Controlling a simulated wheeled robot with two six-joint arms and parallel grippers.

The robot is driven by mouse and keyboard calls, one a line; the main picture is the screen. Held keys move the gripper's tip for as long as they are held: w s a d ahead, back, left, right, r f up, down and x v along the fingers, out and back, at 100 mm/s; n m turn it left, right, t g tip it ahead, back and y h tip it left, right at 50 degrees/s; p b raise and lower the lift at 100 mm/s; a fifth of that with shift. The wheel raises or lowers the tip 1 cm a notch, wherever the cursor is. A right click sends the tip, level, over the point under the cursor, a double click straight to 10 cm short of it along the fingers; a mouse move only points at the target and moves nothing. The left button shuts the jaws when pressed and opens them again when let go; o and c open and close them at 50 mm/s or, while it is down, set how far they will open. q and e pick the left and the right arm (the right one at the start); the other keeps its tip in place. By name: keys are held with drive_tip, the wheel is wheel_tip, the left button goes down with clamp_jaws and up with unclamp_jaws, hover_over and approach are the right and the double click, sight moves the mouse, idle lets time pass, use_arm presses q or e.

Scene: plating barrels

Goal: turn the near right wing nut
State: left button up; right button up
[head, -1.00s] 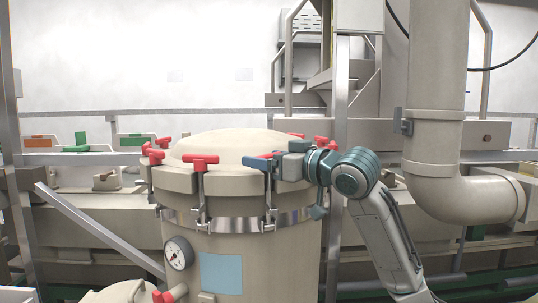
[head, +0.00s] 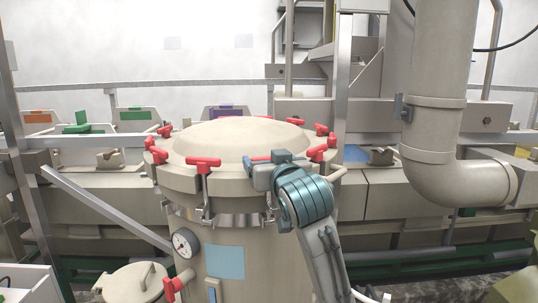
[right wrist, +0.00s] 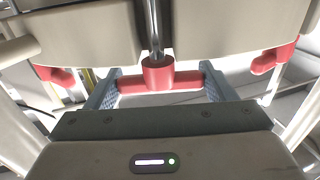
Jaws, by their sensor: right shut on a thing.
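The lidded barrel (head: 235,200) stands upright in the middle of the head view, with red wing nuts around its lid. The near right wing nut (head: 260,158) is mostly covered by my right gripper (head: 272,158); a bit of its red shows at the left. In the right wrist view the red wing nut (right wrist: 158,78), on its metal rod, lies between the two fingers of my right gripper (right wrist: 160,88), which is shut on it. The near left wing nut (head: 203,163) is free, its bar lying across the picture. My left gripper is not in view.
More red wing nuts (head: 318,153) sit at the lid's right and left edges. A gauge (head: 186,242) and a pale blue plate (head: 224,262) are on the barrel's front. A thick bent pipe (head: 438,130) stands at the right. A smaller lidded vessel (head: 137,281) is at the lower left.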

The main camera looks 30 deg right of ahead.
idle(0.4)
drive_tip(key=o, duration=1)
drive_tip(key=shift+w, duration=0.1)
